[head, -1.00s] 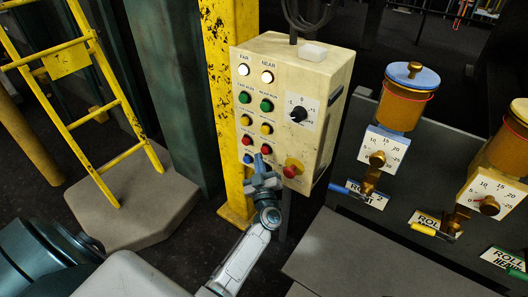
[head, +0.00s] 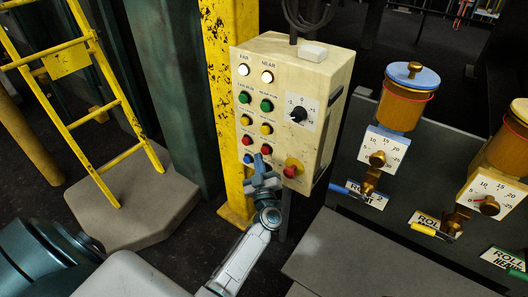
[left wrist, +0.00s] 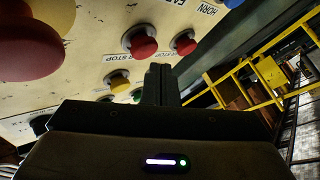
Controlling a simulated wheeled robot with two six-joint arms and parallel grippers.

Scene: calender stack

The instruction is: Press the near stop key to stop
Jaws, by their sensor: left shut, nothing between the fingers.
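The near stop key is a red button (head: 266,149) in the right-hand column of the cream control box (head: 320,85). It also shows in the left wrist view (left wrist: 140,42), apart from the fingers in the picture. My left gripper (head: 258,161) is shut and empty, its tip just below the near stop key in the head view. Its closed fingers (left wrist: 160,84) show in the left wrist view. I cannot tell whether the tip touches the panel. The far stop key (head: 247,140) is the red button to the left. My right gripper is not in view.
A blue button (head: 248,158) lies just left of the fingertips. A red mushroom knob (head: 293,167) on yellow sits to their right. Yellow (head: 267,128) and green (head: 266,105) buttons are above. A yellow post (head: 222,90) stands behind the box.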

